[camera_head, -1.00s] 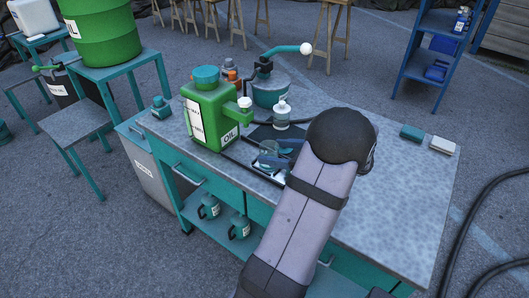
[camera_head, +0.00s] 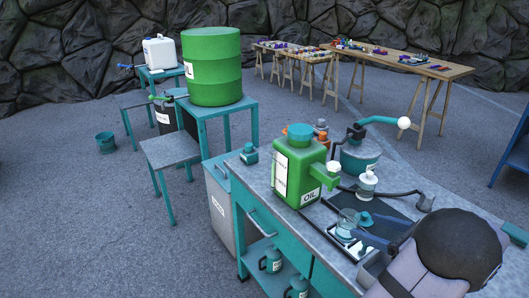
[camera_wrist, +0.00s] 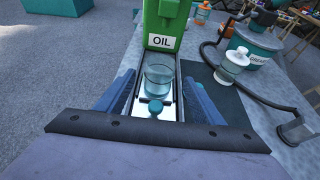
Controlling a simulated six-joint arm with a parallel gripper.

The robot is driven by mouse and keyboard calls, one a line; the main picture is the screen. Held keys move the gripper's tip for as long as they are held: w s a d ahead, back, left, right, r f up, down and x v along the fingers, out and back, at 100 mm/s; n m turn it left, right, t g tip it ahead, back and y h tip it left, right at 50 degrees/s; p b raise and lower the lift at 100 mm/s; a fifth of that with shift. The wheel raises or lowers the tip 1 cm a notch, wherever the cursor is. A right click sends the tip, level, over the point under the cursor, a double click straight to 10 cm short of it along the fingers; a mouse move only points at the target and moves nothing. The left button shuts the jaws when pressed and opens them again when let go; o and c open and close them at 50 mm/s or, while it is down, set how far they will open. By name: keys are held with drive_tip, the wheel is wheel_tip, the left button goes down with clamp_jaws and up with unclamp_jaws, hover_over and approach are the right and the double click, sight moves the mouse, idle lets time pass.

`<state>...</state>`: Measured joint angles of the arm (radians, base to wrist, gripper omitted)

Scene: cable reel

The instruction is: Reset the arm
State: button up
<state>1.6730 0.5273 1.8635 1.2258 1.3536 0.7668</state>
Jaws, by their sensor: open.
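My gripper (camera_head: 372,238) shows at the lower right of the head view, its blue fingers pointing at the drip tray on the workbench. In the wrist view my gripper (camera_wrist: 159,80) is open, with one finger on each side and nothing held between them. A clear glass cup (camera_wrist: 158,78) and a small teal-capped item (camera_wrist: 155,108) show in the gap between the fingers, on the tray. The green oil can (camera_head: 301,172) stands just beyond them. My dark, round wrist joint hides part of the bench at the lower right.
The teal workbench (camera_head: 262,222) also bears a teal grease pot (camera_head: 360,158) with a lever and black hose, and a white-topped jar (camera_head: 367,184). A green drum (camera_head: 213,62) on a stand is at the left. Trestle tables (camera_head: 400,62) stand behind. Open ground lies at the left.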

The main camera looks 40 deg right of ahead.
drive_tip(key=w+a+n+g+y+p, duration=0.25)
drive_tip(key=w+a+n, duration=0.3)
drive_tip(key=a, duration=0.45)
drive_tip(key=w+a+n+g+y+p, duration=0.1)
drive_tip(key=w+a+n+g+y, duration=0.4)
drive_tip(key=a, duration=0.5)
drive_tip(key=s+a+f+n+g+h+p, duration=0.1)
drive_tip(key=s+a+n+g+h+p, duration=0.25)
drive_tip(key=a+n, duration=0.85)
drive_tip(key=s+a+n+g+h+p, duration=0.2)
drive_tip(key=s+a+n+g+h, duration=0.15)
drive_tip(key=a+n, duration=0.8)
wheel_tip(320, 180, down, 36)
drive_tip(key=d+n+b, duration=0.2)
drive_tip(key=b, duration=3.3)
drive_tip(key=shift+s+d+r+t, duration=0.25)
drive_tip(key=shift+t, duration=0.2)
drive_tip(key=shift+h, duration=0.25)
